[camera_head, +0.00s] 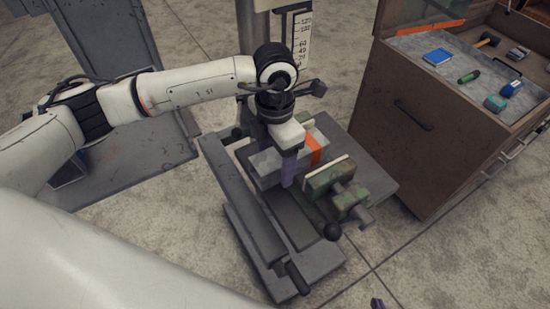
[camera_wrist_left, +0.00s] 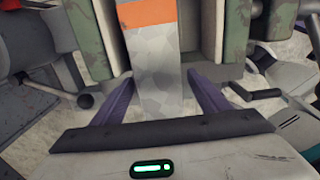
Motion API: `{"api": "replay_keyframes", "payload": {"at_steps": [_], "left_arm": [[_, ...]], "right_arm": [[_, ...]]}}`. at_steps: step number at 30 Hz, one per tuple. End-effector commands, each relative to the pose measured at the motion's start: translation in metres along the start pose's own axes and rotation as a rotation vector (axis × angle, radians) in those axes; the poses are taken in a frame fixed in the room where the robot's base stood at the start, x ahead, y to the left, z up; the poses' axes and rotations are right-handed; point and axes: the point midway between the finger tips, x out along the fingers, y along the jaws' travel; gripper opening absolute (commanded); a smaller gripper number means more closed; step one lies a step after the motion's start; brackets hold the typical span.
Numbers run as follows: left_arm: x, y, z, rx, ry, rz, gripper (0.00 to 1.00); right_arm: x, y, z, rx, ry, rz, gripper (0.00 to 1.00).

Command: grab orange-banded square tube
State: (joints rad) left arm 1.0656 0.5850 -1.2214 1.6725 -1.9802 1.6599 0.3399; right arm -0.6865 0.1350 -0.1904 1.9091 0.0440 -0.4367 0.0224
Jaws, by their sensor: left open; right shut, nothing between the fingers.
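The orange-banded square tube (camera_head: 265,164) is pale grey with one orange band and lies in a vise (camera_head: 328,178) with worn green jaws. In the left wrist view the tube (camera_wrist_left: 155,75) runs between the two purple fingers of my left gripper (camera_wrist_left: 165,95), its band near the top edge. In the head view my left gripper (camera_head: 289,168) points down over the tube, open, with fingers on either side. Gaps show beside both fingers, and I cannot tell if either touches. Only the purple fingertips of my right gripper (camera_head: 377,303) show at the bottom edge, away from the tube.
The vise sits on a grey machine table (camera_head: 372,178) with handles and black knobs at its front. A brown cabinet (camera_head: 415,150) with small tools on top stands at the right. A scaled column rises behind the tube. Bare concrete floor lies in front.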

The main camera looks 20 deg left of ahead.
Motion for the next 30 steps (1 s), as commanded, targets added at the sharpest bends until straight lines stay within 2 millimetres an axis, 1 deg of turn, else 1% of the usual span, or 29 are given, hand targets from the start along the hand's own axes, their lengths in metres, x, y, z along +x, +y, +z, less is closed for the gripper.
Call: {"api": "replay_keyframes", "payload": {"at_steps": [4,7,11,15,18,21,25,30], "left_arm": [[-0.003,0.0,0.0,0.0,-0.001,0.001,0.69],[-0.013,0.0,0.001,0.0,-0.002,0.001,0.69],[-0.036,0.001,0.001,0.0,-0.005,0.002,0.69],[-0.065,0.001,0.001,0.0,-0.005,0.003,0.69],[-0.082,0.0,0.001,0.0,-0.004,0.002,0.69],[-0.094,0.0,0.001,0.0,-0.002,0.002,0.69],[-0.102,0.0,0.0,0.001,-0.001,0.0,0.69],[-0.103,0.0,0.0,0.001,0.0,0.0,0.69]], "right_arm": [[0.0,0.0,0.001,0.0,0.0,0.0,0.0],[0.001,0.0,0.001,0.0,0.0,0.0,0.0],[0.003,0.0,0.003,0.0,0.0,0.0,0.0],[0.004,0.0,0.005,0.0,0.0,0.0,0.0],[0.005,0.001,0.005,0.0,0.0,0.0,0.0],[0.006,0.001,0.006,-0.001,0.0,0.0,0.0],[0.006,0.001,0.006,-0.001,-0.001,0.0,0.0],[0.006,0.0,0.006,-0.001,-0.002,-0.001,0.0]]}}
